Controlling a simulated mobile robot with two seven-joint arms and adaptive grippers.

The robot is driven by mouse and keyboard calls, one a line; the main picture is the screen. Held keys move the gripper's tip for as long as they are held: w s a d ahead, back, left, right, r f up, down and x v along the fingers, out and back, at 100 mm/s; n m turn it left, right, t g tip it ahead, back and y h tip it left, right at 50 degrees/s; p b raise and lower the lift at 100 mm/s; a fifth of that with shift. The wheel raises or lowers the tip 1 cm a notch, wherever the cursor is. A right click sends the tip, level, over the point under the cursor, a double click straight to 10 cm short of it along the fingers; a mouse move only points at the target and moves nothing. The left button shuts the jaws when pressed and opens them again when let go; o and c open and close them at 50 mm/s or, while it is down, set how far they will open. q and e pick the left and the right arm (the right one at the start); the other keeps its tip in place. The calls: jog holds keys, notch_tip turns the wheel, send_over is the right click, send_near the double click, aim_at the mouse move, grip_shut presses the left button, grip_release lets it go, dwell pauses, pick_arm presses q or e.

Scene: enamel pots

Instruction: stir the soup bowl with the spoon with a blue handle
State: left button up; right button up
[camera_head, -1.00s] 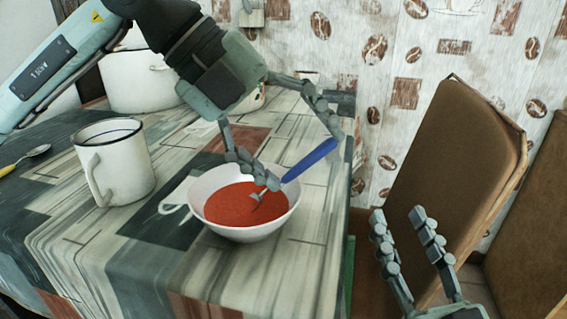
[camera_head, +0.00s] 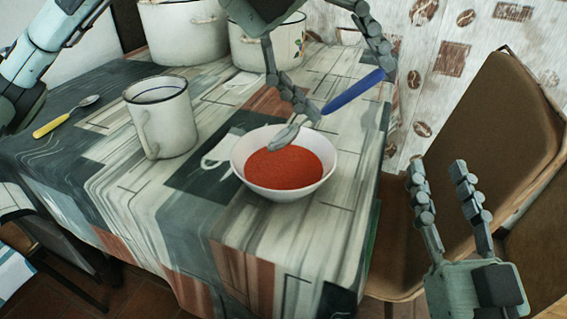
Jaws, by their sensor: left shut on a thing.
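The spoon with a blue handle (camera_head: 352,92) is held by my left gripper (camera_head: 350,89), which is shut on it. Its handle slants up to the right, and its metal head (camera_head: 284,135) is at the far side of the white soup bowl (camera_head: 246,172), over or at the rim; I cannot tell whether it touches. Red soup (camera_head: 285,168) fills the lower part of the bowl, which stands near the table's right edge. My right gripper (camera_head: 438,168) is open and empty, off the table in front of the chair.
A white mug (camera_head: 165,125) stands left of the bowl. A yellow-handled spoon (camera_head: 55,123) lies at the far left. Two large enamel pots (camera_head: 183,32) (camera_head: 248,50) stand at the back. A brown chair (camera_head: 475,150) is at the right.

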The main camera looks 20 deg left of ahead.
dwell(0.5)
pick_arm(q)
notch_tip(320, 180, up, 4)
jog(key=p, duration=0.3)
